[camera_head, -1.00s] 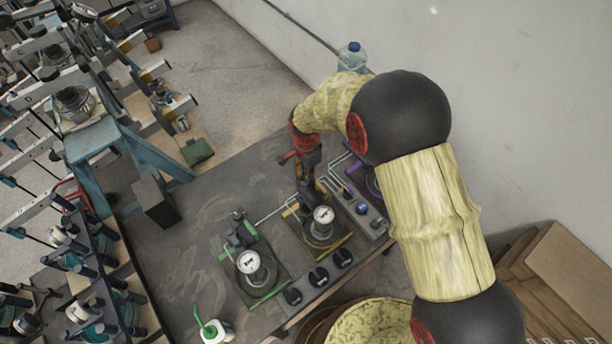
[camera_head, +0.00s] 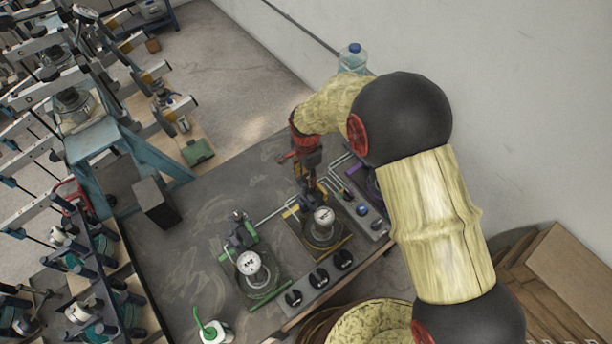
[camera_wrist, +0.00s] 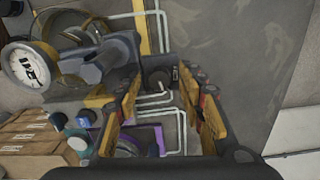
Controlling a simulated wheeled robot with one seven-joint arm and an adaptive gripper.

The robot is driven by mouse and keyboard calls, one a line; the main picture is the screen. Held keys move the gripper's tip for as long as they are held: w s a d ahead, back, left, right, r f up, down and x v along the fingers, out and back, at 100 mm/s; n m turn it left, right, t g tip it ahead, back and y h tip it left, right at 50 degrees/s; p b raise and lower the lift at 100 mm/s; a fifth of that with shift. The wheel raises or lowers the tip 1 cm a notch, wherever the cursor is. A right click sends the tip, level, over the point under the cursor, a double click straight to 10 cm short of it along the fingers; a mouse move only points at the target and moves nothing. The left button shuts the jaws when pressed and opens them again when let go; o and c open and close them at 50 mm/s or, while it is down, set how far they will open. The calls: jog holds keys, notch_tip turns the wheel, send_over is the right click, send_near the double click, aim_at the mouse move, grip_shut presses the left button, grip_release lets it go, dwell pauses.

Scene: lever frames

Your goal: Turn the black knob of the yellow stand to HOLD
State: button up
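The yellow stand (camera_head: 346,241) is a dark plate with yellow edging and a white dial gauge (camera_head: 323,216). The gauge also shows at the left of the wrist view (camera_wrist: 28,66). Three black knobs, one of them here (camera_head: 343,259), sit on a grey panel in front; their markings are too small to read. My gripper (camera_head: 306,190) is low at the back of the yellow stand. A dark grey cylindrical fitting (camera_wrist: 105,65) is close to the left finger. I cannot tell whether they touch.
A green-edged stand with a gauge (camera_head: 249,263) is left of the yellow one. A control box with coloured buttons (camera_head: 362,209) is at the right, near a purple-edged stand. Pale pipes (camera_head: 275,214) run over the table.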

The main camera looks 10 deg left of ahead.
aim_at(306, 180)
notch_tip(306, 180, up, 12)
dwell(0.7)
dwell(0.5)
jog(key=s+d+r+n+t+b, duration=0.2)
jog(key=s+d+b, duration=0.3)
jog(key=d, duration=0.5)
jog(key=s+d+r+n+t+b, duration=0.1)
jog(key=s+d+n+b, duration=0.3)
jog(key=s+d, duration=0.5)
jog(key=s+d+r+n+t+b, duration=0.2)
jog(key=s+d+b, duration=0.4)
jog(key=d, duration=0.6)
jog(key=shift+s+r+n+t+b, duration=0.35)
jog(key=shift+s+r, duration=0.2)
jog(key=shift+r, duration=0.2)
